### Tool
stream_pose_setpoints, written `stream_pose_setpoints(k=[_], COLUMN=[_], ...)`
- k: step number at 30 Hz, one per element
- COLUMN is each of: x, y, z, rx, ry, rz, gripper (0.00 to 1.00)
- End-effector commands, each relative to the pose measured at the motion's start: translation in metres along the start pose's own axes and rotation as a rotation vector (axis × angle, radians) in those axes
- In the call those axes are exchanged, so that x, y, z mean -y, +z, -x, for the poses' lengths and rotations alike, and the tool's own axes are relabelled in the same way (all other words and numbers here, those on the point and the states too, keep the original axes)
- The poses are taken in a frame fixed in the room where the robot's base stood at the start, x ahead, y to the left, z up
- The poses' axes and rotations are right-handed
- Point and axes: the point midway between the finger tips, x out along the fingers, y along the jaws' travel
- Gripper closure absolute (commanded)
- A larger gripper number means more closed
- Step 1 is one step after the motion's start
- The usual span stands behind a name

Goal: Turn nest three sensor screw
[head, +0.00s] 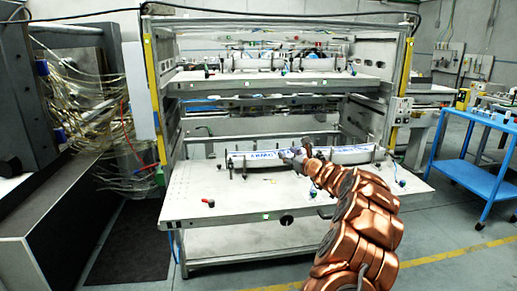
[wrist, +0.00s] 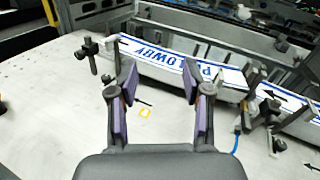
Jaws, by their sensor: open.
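My gripper (wrist: 158,85) is open and empty, with purple pads on its two fingers, over the white lower table (wrist: 50,110). In the head view my gripper (head: 303,150) is at the front of the lower row of nests. A nest (wrist: 170,72) with a white strip in blue lettering lies just beyond the fingertips. A dark post with a knob (wrist: 90,52) stands at its left end. Dark fittings with a blue cable (wrist: 237,140) stand right of the fingers. I cannot tell which nest is number three or which part is its sensor screw.
The rack's upper shelf (head: 262,84) holds more nests above the lower table. Small knobs (head: 208,202) stand near the table's front. A blue cart (head: 470,172) is at the right. Wires and a dark machine (head: 25,110) are at the left. The table's front left is mostly clear.

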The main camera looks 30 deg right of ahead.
Motion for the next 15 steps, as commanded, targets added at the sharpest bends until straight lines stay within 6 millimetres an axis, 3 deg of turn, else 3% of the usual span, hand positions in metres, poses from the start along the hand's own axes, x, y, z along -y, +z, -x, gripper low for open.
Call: stream_pose_setpoints(k=[15], x=[-0.071], y=[0.044], z=[-0.009], rx=[0.015], ry=[0.152], rz=[0.108], gripper=[0.51])
